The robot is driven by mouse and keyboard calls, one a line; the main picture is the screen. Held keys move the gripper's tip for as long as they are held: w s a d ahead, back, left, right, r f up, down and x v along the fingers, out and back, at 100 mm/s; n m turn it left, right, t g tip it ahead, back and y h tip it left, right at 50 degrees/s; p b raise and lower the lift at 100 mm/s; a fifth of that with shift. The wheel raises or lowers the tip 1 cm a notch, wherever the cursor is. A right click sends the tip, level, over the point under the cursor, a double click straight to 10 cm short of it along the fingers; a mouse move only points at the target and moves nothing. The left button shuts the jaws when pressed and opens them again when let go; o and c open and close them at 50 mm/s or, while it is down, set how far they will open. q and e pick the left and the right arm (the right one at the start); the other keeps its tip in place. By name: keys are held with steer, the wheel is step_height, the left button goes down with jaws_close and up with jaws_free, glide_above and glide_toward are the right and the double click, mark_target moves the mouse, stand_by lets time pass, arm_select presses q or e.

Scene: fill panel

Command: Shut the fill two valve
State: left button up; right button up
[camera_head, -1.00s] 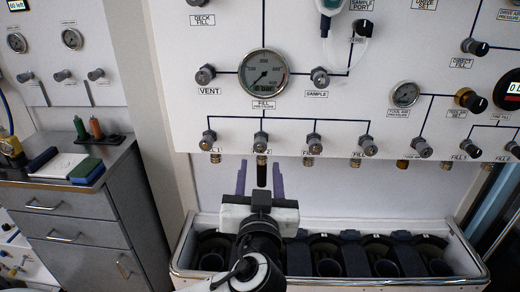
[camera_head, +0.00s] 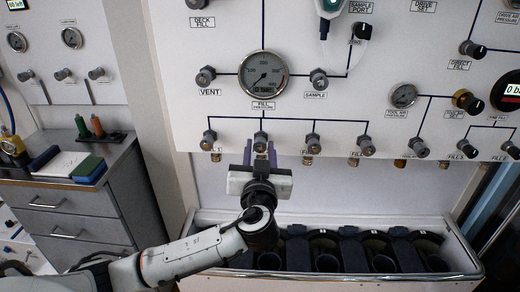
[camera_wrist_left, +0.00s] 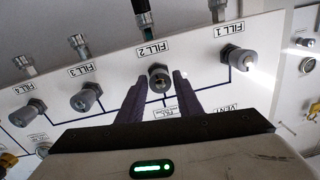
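The fill two valve is a grey knob (camera_head: 260,140) on the lower row of the white panel, under the fill pressure gauge. In the left wrist view the knob (camera_wrist_left: 159,78) shows near its FILL 2 label (camera_wrist_left: 155,48). My left gripper (camera_head: 260,149) points up at the panel just in front of this knob. Its two purple fingers are apart, one on each side of the knob, and the left wrist view shows the gripper (camera_wrist_left: 160,80) open with a gap around it. Contact cannot be made out. In the head view the fingers partly hide the label. My right gripper is not in view.
The fill one knob (camera_head: 209,137) and fill three knob (camera_head: 313,141) flank it closely. The fill pressure gauge (camera_head: 263,74) sits above. A trough with dark cylinder holders (camera_head: 459,240) lies below. A grey cabinet (camera_head: 70,209) stands at the left.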

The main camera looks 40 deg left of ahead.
arm_select(q)
steer(key=c, duration=0.6)
steer(key=shift+c, duration=0.2)
